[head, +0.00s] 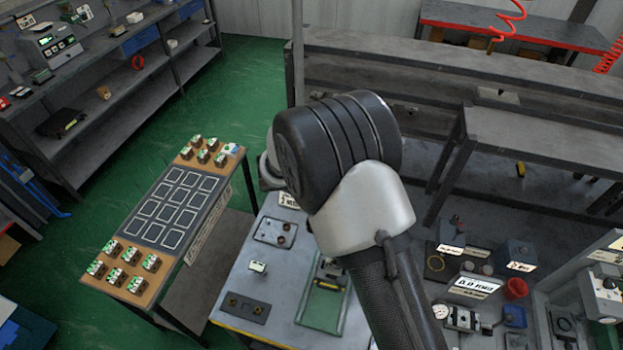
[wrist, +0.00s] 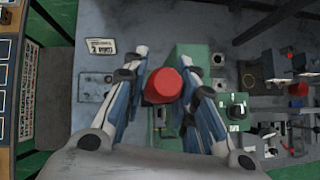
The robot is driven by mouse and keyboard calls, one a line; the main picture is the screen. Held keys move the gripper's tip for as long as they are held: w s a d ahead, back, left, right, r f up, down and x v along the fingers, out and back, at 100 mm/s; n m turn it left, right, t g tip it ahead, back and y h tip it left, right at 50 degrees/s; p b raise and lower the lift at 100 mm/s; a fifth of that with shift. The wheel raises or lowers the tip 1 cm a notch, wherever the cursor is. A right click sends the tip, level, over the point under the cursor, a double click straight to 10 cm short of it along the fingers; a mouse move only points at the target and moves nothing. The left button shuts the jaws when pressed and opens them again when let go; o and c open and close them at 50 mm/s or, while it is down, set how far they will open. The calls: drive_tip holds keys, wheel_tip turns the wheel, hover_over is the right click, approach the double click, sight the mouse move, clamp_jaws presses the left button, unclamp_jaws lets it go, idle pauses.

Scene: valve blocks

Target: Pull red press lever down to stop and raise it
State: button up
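The red lever knob (wrist: 163,86) of the press shows in the middle of the wrist view, seen from above. My gripper (wrist: 164,60) is open, with one finger on each side of the knob. I cannot tell whether either finger touches it, or how far below the fingertips it lies. The green press (wrist: 192,54) shows behind and beside the knob. In the head view my arm hides the lever and most of the press.
On the workbench left of the press are a plate with holes (head: 275,232), a small block (head: 258,267) and a dark plate (head: 246,307). A side table (head: 205,221) holds several green-and-white blocks and a marked grid. Dark fixtures (wrist: 238,107) stand close to the right finger.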

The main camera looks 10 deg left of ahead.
drive_tip(key=o, duration=0.3)
drive_tip(key=v, duration=1.2)
drive_tip(key=shift+s, duration=0.1)
drive_tip(key=shift+f, duration=0.1)
